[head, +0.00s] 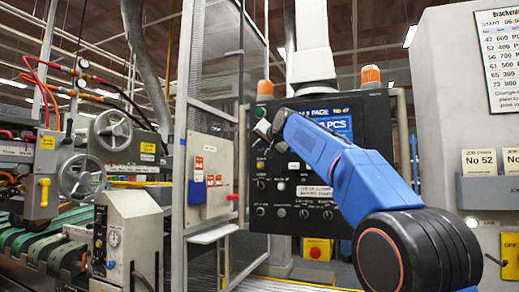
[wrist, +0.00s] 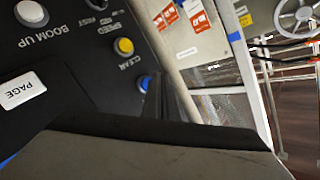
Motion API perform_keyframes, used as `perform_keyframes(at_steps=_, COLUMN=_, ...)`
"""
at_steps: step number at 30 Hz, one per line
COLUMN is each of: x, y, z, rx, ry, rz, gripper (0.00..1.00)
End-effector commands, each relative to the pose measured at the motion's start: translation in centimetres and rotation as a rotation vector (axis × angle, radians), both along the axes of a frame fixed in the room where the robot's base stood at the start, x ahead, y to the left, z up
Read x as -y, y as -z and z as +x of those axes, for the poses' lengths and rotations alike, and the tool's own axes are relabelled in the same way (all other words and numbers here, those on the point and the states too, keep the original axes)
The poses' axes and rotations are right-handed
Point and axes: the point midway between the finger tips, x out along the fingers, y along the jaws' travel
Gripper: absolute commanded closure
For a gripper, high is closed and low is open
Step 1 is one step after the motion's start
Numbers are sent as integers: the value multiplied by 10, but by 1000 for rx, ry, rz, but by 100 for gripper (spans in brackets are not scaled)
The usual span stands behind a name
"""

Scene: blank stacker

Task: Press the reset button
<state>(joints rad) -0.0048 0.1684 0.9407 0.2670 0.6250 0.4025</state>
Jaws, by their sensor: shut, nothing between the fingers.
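A black control panel (head: 345,165) faces me with several knobs and buttons. No button label that I can read says reset. In the wrist view a blue button (wrist: 144,83) sits beside the dark fingers, its label not readable. A yellow button (wrist: 124,46) marked CLEAR is next to it; it also shows in the head view (head: 260,165). My gripper (head: 268,128) is shut and empty, at the panel's upper left. In the wrist view its dark fingers (wrist: 170,100) cover part of the panel by the blue button. I cannot tell whether they touch the panel.
A grey box with red labels (head: 209,175) and a mesh guard stand left of the panel. A yellow box with a red button (head: 316,250) is below. Machinery with handwheels (head: 113,130) stands far left.

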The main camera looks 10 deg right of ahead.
Motion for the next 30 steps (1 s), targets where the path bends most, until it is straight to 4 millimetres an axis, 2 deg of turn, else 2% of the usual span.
perform_keyframes(at_steps=30, x=5, y=0, z=7, rx=0, ry=0, rz=0, gripper=100)
